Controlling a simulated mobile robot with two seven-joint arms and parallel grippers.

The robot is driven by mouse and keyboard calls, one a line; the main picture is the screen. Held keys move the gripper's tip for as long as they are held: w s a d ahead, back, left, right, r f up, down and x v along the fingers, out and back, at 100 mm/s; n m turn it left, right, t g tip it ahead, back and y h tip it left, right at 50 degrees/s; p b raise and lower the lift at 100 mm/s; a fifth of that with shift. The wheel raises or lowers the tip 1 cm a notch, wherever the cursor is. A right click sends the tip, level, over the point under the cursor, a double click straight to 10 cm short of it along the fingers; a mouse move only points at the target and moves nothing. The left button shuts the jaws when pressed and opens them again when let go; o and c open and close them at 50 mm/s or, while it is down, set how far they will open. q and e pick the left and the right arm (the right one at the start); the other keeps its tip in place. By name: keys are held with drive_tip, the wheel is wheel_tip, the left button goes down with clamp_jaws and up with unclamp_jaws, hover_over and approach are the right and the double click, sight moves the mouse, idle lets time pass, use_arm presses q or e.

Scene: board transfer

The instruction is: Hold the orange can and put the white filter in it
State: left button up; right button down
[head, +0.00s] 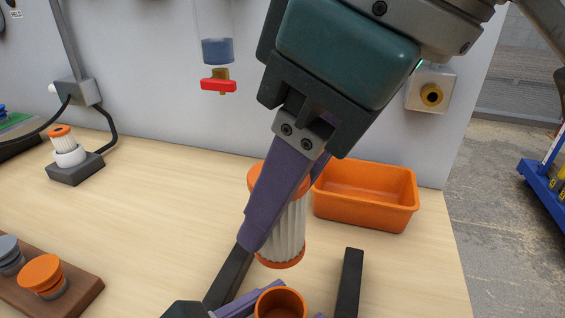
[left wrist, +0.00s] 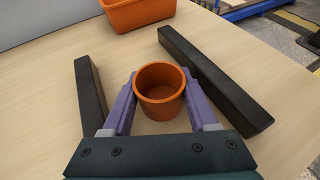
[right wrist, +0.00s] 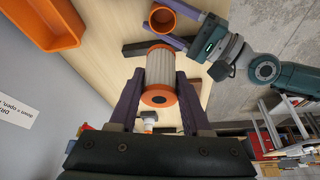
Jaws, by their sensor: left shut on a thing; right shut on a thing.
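The white pleated filter (head: 290,228) with orange end caps is held upright in my right gripper (head: 285,205). Its fingers close on its sides, and the filter also shows in the right wrist view (right wrist: 161,85). The open orange can (head: 281,303) is at the bottom of the head view, below the filter and apart from it. My left gripper (left wrist: 160,108) is shut on the can, with a finger at each side in the left wrist view. The can (left wrist: 160,90) looks empty inside. The filter's upper part is partly hidden by my right finger in the head view.
Two black bars (left wrist: 215,80) (left wrist: 89,92) lie on either side of the can. An orange bin (head: 366,196) stands behind on the right. A smaller filter on a stand (head: 66,150) is at the far left. A wooden board with knobs (head: 85,292) lies front left.

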drive_tip(key=shift+f, duration=5.1)
drive_tip(key=shift+c, duration=1.4)
unclamp_jaws()
drive_tip(key=v, duration=1.2)
use_arm(q)
drive_tip(key=o, duration=1.4)
use_arm(e)
drive_tip(key=shift+w+a, duration=0.1)
drive_tip(key=shift+w, duration=0.05)
